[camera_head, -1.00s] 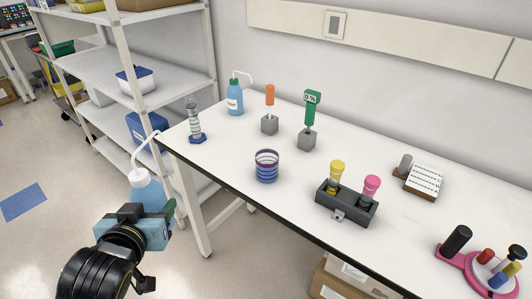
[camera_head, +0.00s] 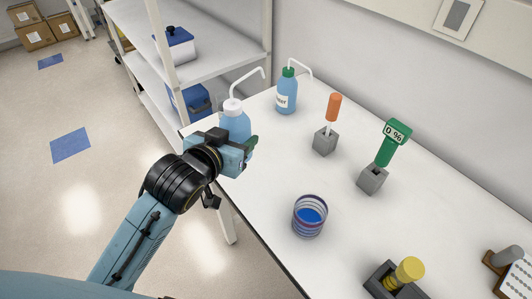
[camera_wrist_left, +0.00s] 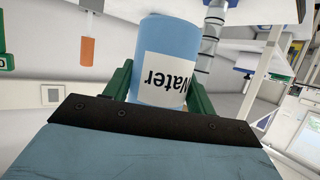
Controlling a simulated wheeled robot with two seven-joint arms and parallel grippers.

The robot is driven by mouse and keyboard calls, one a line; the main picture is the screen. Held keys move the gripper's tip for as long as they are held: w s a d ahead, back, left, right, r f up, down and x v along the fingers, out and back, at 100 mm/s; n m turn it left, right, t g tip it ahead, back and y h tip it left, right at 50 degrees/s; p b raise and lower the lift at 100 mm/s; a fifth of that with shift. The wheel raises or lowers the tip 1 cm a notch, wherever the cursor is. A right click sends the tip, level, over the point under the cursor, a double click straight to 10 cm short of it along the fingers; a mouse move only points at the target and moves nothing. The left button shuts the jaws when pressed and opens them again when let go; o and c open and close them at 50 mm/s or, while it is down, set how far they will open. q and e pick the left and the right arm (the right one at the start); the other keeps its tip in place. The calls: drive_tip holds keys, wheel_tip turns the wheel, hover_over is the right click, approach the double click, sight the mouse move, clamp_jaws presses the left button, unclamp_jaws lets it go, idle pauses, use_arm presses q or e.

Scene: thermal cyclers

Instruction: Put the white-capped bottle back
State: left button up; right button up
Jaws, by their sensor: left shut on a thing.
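The white-capped bottle (camera_head: 236,122) is a blue wash bottle with a bent white spout. My left gripper (camera_head: 243,150) is shut on its body and holds it roughly upright at the table's left end. The gripper hides its lower part, so I cannot tell whether it touches the table. In the left wrist view the blue bottle (camera_wrist_left: 165,55), with its "Water" label upside down, sits between the green fingers. A similar green-capped bottle (camera_head: 286,95) stands on the white table (camera_head: 265,165), behind and right of the held one. My right gripper is out of view.
A grey block with an orange-handled tool (camera_head: 333,108), a green 0 % device (camera_head: 392,140) and a striped blue cup (camera_head: 309,216) stand to the right. White shelves (camera_head: 215,55) stand behind the table's left end.

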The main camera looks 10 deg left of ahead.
use_arm(q)
drive_tip(key=d+f+m+h, duration=0.1)
drive_tip(key=f, duration=0.2)
drive_tip(key=w+d+f+m+h, duration=0.1)
drive_tip(key=f, duration=0.2)
drive_tip(key=d+f+m+h, duration=0.1)
drive_tip(key=d+f, duration=0.1)
drive_tip(key=shift+w+f+g+h, duration=0.3)
drive_tip(key=shift+w+f+g, duration=0.1)
drive_tip(key=shift+f, duration=0.25)
drive_tip(key=o, duration=0.7)
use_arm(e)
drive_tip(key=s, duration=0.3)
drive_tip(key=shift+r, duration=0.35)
